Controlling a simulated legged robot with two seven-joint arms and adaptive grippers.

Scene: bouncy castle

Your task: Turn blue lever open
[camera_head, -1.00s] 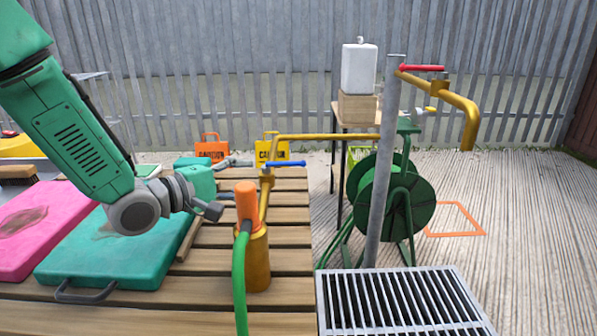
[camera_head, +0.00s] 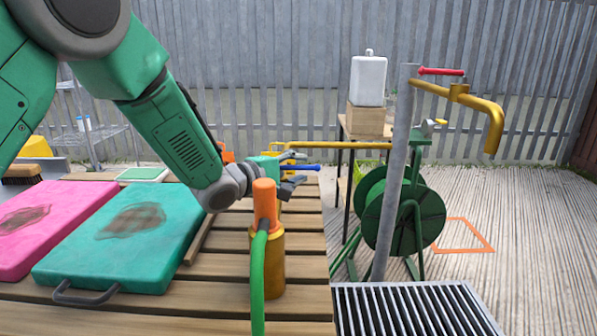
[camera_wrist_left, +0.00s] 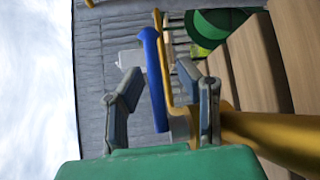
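The blue lever (camera_head: 305,167) sits on the yellow pipe (camera_head: 345,145) behind the orange hose connector (camera_head: 265,200). In the left wrist view, the blue lever (camera_wrist_left: 154,80) stands between the two grey fingers of my left gripper (camera_wrist_left: 161,72). The fingers are spread, with visible gaps to the lever. In the head view, my left gripper (camera_head: 292,172) is at the lever, and its fingers and the connector hide part of the valve. My right gripper is not in view.
A green hose (camera_head: 257,285) hangs from the connector near my left wrist. A grey post (camera_head: 393,180), a red lever (camera_head: 441,71) and a green hose reel (camera_head: 425,215) stand to the right. Teal (camera_head: 110,265) and pink (camera_head: 70,215) boards lie on the slatted table at left.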

